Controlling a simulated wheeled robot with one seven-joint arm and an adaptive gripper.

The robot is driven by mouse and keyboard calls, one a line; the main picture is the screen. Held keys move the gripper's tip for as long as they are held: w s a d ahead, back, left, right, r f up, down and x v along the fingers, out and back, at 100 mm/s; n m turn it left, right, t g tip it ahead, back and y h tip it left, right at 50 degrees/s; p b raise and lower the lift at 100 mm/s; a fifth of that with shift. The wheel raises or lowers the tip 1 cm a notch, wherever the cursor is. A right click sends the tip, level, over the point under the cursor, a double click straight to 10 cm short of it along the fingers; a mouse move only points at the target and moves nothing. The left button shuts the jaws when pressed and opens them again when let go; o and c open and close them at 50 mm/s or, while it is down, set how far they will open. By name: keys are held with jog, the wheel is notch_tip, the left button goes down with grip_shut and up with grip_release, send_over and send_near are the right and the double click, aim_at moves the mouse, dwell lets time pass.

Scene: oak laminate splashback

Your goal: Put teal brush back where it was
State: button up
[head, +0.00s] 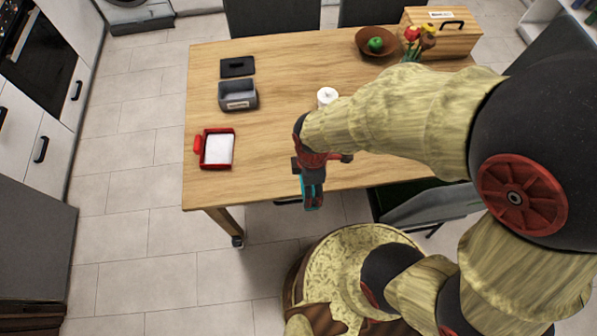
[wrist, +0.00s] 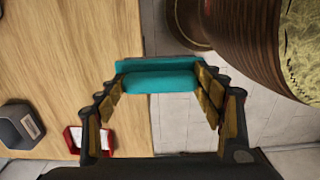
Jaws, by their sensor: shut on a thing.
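My gripper (head: 312,188) hangs just beyond the table's front edge in the head view, pointing down over the floor. In the wrist view its fingers (wrist: 160,92) are shut on the teal brush (wrist: 160,78), which lies crosswise between them. The brush looks like a plain teal bar with a longer strip behind it. In the head view only thin teal parts (head: 303,186) show beside the fingers; the rest is hidden by the gripper.
On the wooden table (head: 270,130) stand a red tray with a white inside (head: 203,161), a grey labelled bin (head: 237,97), a dark flat piece (head: 237,67) and a white cylinder (head: 327,96). A brown bowl (head: 362,47), flowers and a wooden box (head: 455,42) are at the back right.

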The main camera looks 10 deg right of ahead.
jog(key=w+f, duration=0.1)
jog(key=w, duration=0.1)
jog(key=w+f+b, duration=0.1)
jog(key=w, duration=0.1)
jog(key=w+a+f, duration=0.1)
jog(key=w, duration=0.1)
jog(key=w+f, duration=0.1)
jog(key=w+f+b, duration=0.1)
jog(key=w+f, duration=0.1)
jog(key=w+a+f+b, duration=0.1)
jog(key=f, duration=0.1)
jog(key=shift+w+f, duration=0.2)
jog(key=shift+w, duration=0.2)
jog(key=shift+w+f, duration=0.15)
jog(key=shift+f, duration=0.15)
jog(key=shift+f+b, duration=0.7)
jog(key=shift+f, duration=0.7)
jog(key=shift+f, duration=0.15)
jog(key=o, duration=1)
